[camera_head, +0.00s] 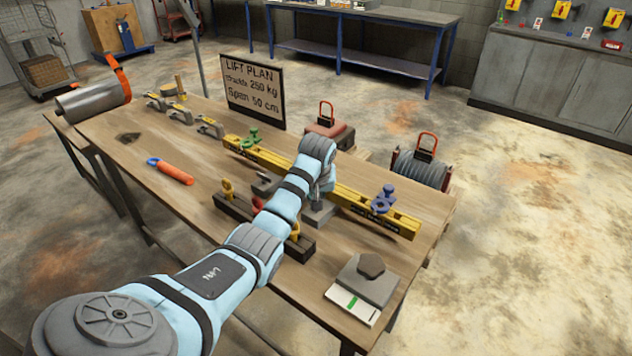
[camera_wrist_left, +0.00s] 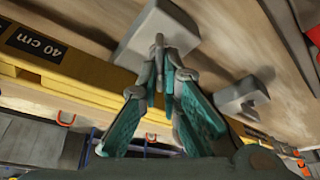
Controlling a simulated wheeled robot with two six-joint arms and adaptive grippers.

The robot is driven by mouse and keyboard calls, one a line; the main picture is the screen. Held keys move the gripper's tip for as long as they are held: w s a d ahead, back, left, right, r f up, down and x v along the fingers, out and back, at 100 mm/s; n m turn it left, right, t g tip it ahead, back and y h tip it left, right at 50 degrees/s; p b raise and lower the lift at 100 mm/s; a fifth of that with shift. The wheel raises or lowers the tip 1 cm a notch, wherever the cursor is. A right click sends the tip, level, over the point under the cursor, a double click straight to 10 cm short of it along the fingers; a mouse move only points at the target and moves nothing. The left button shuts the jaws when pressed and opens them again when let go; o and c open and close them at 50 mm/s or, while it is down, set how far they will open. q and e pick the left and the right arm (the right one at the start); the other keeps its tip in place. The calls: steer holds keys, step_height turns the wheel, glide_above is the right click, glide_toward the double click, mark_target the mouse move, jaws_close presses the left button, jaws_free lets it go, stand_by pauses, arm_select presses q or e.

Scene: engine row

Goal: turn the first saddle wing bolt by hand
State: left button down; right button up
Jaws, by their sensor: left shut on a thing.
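A yellow beam (camera_head: 352,197) lies across the table in the head view, and its 40 cm label shows in the wrist view (camera_wrist_left: 36,43). A grey block (camera_head: 319,214) stands beside the beam under my left arm and fills the top of the wrist view (camera_wrist_left: 158,28). My left gripper (camera_wrist_left: 158,66) is shut on a small grey piece at this block, seemingly the wing bolt, mostly hidden between the fingertips. In the head view my wrist covers the bolt. A second grey saddle (camera_head: 266,185) stands to the left along the beam. My right gripper is out of view.
A green shackle (camera_head: 250,138) and a blue shackle (camera_head: 384,198) sit near the beam's ends. A dark rack (camera_head: 235,206) with coloured hooks lies in front, under my arm. A lift plan sign (camera_head: 253,90) stands behind. An orange-handled tool (camera_head: 172,172) lies left.

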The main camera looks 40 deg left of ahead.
arm_select(q)
steer(key=shift+d+r+n+g+y+p, duration=0.1)
steer(key=shift+r+n+g+y+p, duration=0.1)
steer(key=shift+n+p, duration=0.25)
steer(key=shift+r+n+g+y+p, duration=0.1)
steer(key=shift+n+g+p, duration=0.1)
steer(key=shift+n+p, duration=0.25)
steer(key=shift+f+n, duration=0.15)
steer(key=shift+n, duration=0.35)
steer(key=shift+w+f+n+g, duration=0.15)
steer(key=shift+n+g, duration=0.25)
steer(key=shift+n, duration=0.5)
steer(key=shift+n+y, duration=0.4)
steer(key=shift+n, duration=0.1)
steer(key=shift+f+n+g+b, duration=0.15)
steer(key=shift+n+g+b, duration=0.15)
steer(key=shift+n+b, duration=0.15)
steer(key=n+g+b, duration=0.1)
steer(key=n+b, duration=0.2)
steer(key=b, duration=0.2)
steer(key=shift+f, duration=0.1)
steer(key=shift+n+g+b, duration=0.3)
steer(key=shift+n+b, duration=0.25)
steer(key=shift+b, duration=0.05)
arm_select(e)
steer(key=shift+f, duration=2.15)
